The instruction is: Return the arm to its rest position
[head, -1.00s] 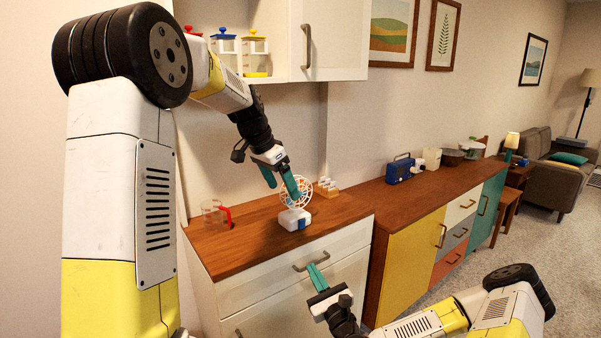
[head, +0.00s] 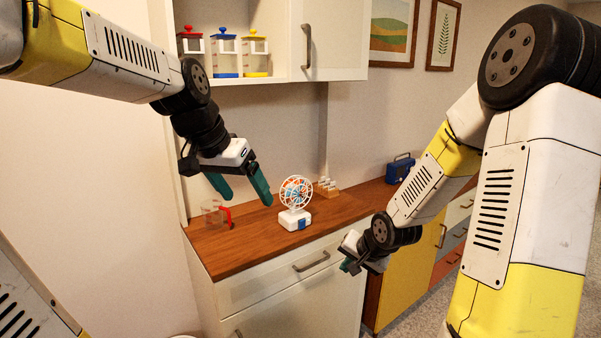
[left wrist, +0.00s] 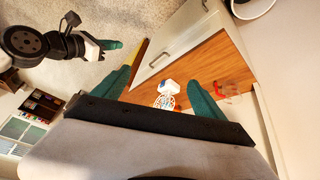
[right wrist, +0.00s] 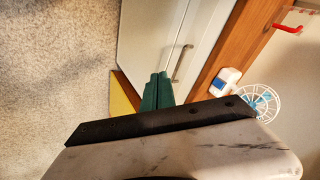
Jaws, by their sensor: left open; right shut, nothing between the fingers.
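My left gripper (head: 240,188) is open and empty, held above the wooden counter (head: 245,256). Its green fingers (left wrist: 160,90) are spread wide in the left wrist view. My right gripper (head: 350,266) is in front of the cabinet, beyond the counter's front edge. In the right wrist view its fingers (right wrist: 157,92) are together with nothing between them. A small white fan with a blue button (head: 296,220) stands upright on the counter, apart from both grippers. It also shows in the left wrist view (left wrist: 167,88) and the right wrist view (right wrist: 226,80).
A clear jug with a red handle (head: 214,213) stands left on the counter. A small rack (head: 328,187) is behind the fan. Lidded jars (head: 225,55) fill the shelf above. A cabinet door handle (head: 306,46) juts out. A blue radio (head: 400,168) stands on the sideboard.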

